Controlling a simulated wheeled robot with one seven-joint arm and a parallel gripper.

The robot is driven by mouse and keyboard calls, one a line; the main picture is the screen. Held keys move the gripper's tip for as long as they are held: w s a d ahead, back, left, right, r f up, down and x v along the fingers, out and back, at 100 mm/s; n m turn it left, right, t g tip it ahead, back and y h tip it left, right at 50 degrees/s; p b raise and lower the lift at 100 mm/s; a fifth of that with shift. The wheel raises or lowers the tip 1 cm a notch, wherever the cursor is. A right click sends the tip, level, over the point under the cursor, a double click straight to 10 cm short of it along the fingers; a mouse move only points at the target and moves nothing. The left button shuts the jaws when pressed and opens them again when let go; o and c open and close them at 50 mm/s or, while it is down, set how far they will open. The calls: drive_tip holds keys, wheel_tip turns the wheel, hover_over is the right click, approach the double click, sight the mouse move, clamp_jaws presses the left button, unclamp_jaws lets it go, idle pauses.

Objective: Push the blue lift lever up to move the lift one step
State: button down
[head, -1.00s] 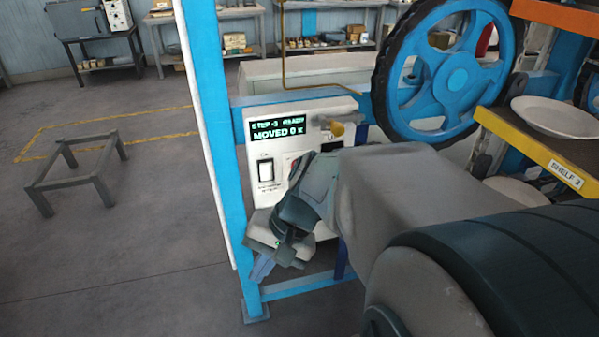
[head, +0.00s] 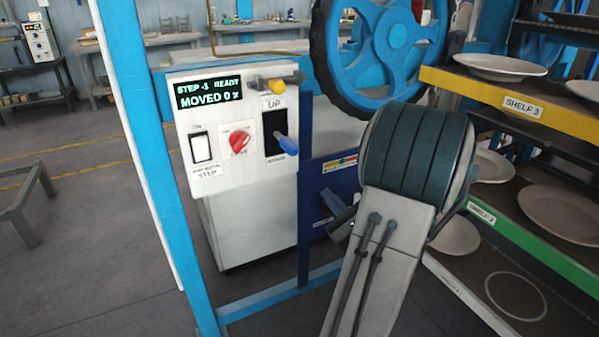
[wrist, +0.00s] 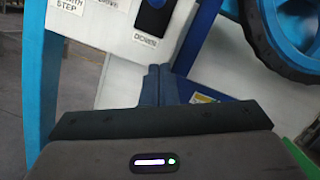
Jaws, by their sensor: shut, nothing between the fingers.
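The white control panel (head: 228,182) carries a black slot with a blue-handled lift lever (head: 287,145) at its right. The lever juts out to the lower right, below the label UP. In the wrist view my gripper's fingers (wrist: 159,82) are together and empty, just below the panel's lower slot label. The slot (wrist: 153,18) is cut off at the top there.
A red knob (head: 239,141) and a white switch (head: 201,147) sit left of the slot. A yellow-tipped handle (head: 275,86) is above it. A blue post (head: 305,190) stands just right of the panel. The wheel (head: 385,45) and plate shelves (head: 515,103) are close on the right.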

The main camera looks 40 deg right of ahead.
sight(284, 142)
drive_tip(key=shift+w+r, duration=0.1)
drive_tip(key=w+r, duration=0.5)
drive_tip(key=w, duration=0.5)
drive_tip(key=shift+a+r, duration=0.3)
